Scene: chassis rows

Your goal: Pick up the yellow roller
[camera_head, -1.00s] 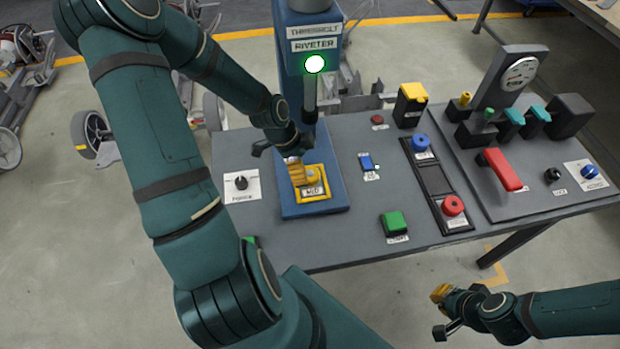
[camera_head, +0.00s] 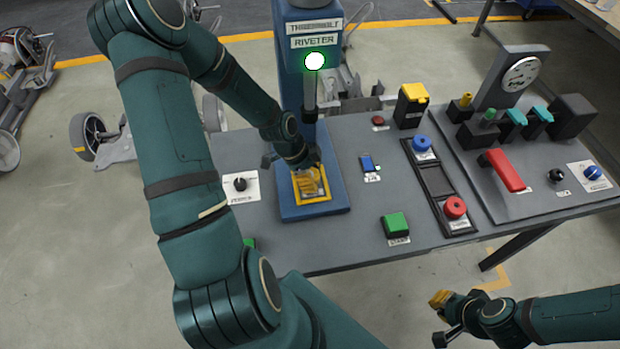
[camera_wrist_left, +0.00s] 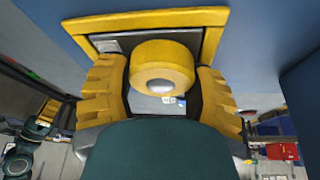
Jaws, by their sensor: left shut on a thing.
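The yellow roller (camera_wrist_left: 162,66) shows in the left wrist view between the two yellow fingers of my left gripper (camera_wrist_left: 163,85). It sits within a yellow-framed plate (camera_wrist_left: 215,40) on the blue riveter base. In the head view my left gripper (camera_head: 308,182) is down at this yellow-framed plate (camera_head: 326,196) and hides the roller there. The left gripper is shut on the roller. My right gripper (camera_head: 438,318) is at the lower right, in front of the table and away from the roller; its fingers are too small to judge.
The blue riveter column (camera_head: 290,90) with a lit green lamp (camera_head: 315,61) stands behind the left gripper. A black knob (camera_head: 240,184) is to the left. A blue switch (camera_head: 368,163) and a green button (camera_head: 396,222) are to the right, with bare grey tabletop between.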

